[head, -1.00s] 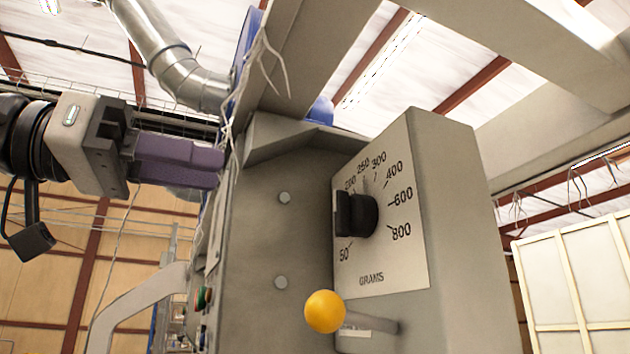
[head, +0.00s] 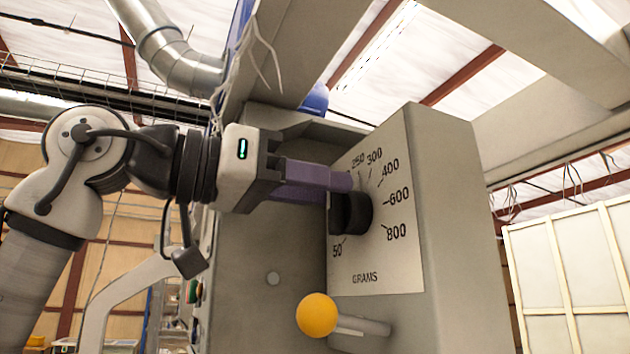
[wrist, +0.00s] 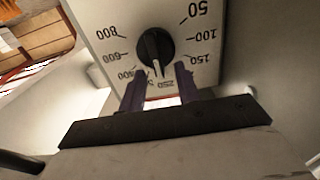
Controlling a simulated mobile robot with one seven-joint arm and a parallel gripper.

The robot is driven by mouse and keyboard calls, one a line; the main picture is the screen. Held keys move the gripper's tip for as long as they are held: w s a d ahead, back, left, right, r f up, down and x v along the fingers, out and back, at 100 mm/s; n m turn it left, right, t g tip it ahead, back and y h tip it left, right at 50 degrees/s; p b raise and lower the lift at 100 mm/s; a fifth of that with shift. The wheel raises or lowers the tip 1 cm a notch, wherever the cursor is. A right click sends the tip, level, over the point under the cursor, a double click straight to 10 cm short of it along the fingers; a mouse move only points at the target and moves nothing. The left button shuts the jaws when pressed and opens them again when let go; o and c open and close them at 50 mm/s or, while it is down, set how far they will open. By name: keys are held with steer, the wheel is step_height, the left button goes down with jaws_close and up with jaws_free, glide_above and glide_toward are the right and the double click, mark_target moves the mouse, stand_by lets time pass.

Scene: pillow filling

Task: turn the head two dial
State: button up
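The black dial (head: 351,213) sits on a white plate marked in grams, on the side of a grey box. In the wrist view the dial (wrist: 156,46) shows upside down, with its white pointer near the 200–250 marks. My gripper (head: 345,181) has purple fingers and reaches in from the left, its tips at the upper edge of the dial in the head view. In the wrist view the gripper (wrist: 157,82) is open, one finger to each side just short of the dial's pointer end. Whether a fingertip touches the dial I cannot tell.
A yellow ball-ended lever (head: 317,314) sticks out below the dial. A grey machine panel (head: 270,240) stands left of the dial plate. A metal duct (head: 160,45) and hanging wires are above. Cream panels (head: 570,270) stand at the right.

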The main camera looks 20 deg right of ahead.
jaws_close()
stand_by(0.4)
steer(key=shift+w+f+n+b, duration=0.35)
steer(key=shift+f+n+b, duration=0.45)
steer(key=shift+n, duration=3.15)
steer(key=shift+w+f+n+b, duration=0.35)
steer(key=shift+n+b, duration=0.75)
steer(key=shift+n, duration=2.9)
steer(key=shift+w+f+n+b, duration=0.3)
steer(key=shift+f+n+b, duration=0.5)
steer(key=shift+n, duration=3.15)
steer(key=shift+r, duration=0.2)
